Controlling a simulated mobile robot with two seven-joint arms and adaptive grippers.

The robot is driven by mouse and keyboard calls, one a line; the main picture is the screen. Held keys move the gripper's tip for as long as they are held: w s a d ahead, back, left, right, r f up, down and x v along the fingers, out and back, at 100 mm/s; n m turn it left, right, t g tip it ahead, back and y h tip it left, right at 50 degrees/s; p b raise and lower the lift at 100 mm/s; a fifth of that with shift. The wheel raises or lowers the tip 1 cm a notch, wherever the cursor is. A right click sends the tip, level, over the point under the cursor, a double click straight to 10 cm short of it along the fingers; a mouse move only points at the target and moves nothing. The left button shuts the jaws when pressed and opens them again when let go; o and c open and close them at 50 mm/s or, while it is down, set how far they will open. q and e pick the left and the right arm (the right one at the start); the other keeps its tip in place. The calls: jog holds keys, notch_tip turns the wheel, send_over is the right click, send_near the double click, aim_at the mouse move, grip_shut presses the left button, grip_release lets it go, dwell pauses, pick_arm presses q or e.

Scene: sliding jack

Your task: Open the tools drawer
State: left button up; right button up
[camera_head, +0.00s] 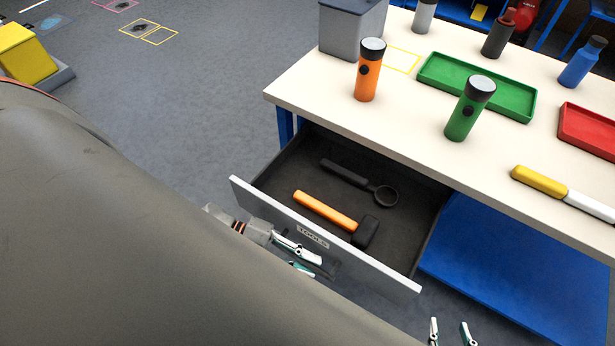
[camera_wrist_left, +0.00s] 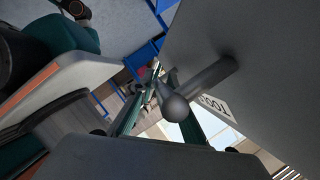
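The tools drawer (camera_head: 240,190) is pulled well out from under the white table in the head view. Its white front carries a TOOLS label (camera_head: 313,237). An orange-handled hammer (camera_head: 325,209) and a dark ring-ended tool (camera_head: 350,175) lie inside it. My left gripper (camera_head: 308,266) is at the drawer front, its fingers on either side of the dark handle. The left wrist view shows the grey handle (camera_wrist_left: 205,85) between the fingers; whether both touch it is unclear. My right gripper (camera_head: 451,332) is at the bottom edge of the head view, fingers apart and empty.
Orange (camera_head: 368,72) and green (camera_head: 470,110) flashlights, a green tray (camera_head: 440,75), a red tray (camera_head: 570,130) and a grey bin (camera_head: 345,30) are on the tabletop. A blue lower shelf (camera_head: 500,260) lies right of the drawer.

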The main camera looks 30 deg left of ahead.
pick_arm(q)
jog(key=shift+o, duration=0.2)
jog(key=shift+a, duration=0.15)
jog(key=v, duration=1.1)
jog(key=shift+a, duration=0.3)
jog(key=shift+s+r, duration=0.1)
jog(key=shift+s, duration=0.1)
